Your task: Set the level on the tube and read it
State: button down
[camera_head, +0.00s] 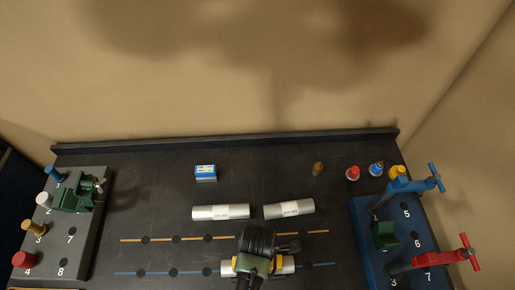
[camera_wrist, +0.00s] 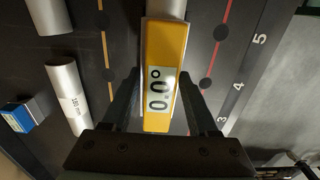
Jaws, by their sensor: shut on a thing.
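The yellow level (camera_wrist: 165,45) fills the middle of the wrist view, and its display reads 0.0°. My gripper (camera_wrist: 161,88) is shut on it, with one dark finger on each side. A silver tube (camera_wrist: 166,7) lies in line beneath the level. In the head view my gripper (camera_head: 254,268) is over this tube (camera_head: 288,265) at the front middle, hiding most of the level, with yellow (camera_head: 275,264) showing beside it. Whether the level's underside touches the tube is hidden.
Two more silver tubes (camera_head: 221,212) (camera_head: 289,208) lie behind, near a blue-white box (camera_head: 205,172). A grey numbered board (camera_head: 88,228) with pegs is left. A blue numbered board (camera_head: 372,262) with blue (camera_head: 410,186) and red (camera_head: 435,257) clamps is right. Small bottles (camera_head: 352,173) stand at back right.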

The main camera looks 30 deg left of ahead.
jog(key=shift+f, duration=0.1)
jog(key=shift+c, duration=0.4)
grip_release()
notch_tip(320, 180, up, 13)
jog(key=b, duration=0.1)
jog(key=shift+b, duration=0.35)
